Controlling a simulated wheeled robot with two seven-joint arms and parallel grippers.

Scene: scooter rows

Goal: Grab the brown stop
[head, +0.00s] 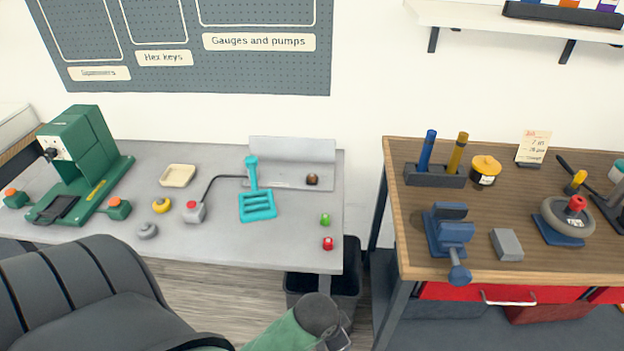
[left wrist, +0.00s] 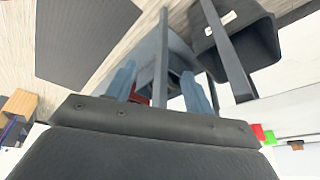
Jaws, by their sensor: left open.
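The brown stop (head: 312,179), a small dark brown knob, sits at the right back of the grey bench, on a light grey plate in front of a low upright panel. A small brown shape, likely the same stop (left wrist: 297,145), shows at the right edge of the left wrist view. My left gripper (left wrist: 160,88) is open, with two blue-grey fingers apart and no stop between them. In the head view my green and dark arm is at the bottom centre, below the bench's front edge and well short of the stop. My right gripper is not in view.
On the grey bench (head: 230,235) are a green stop (head: 325,220), a red stop (head: 328,243), a turquoise slotted paddle (head: 257,205) and a green press (head: 80,165). A black bin (head: 345,285) stands below. A dark ribbed seat (head: 80,295) fills the lower left.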

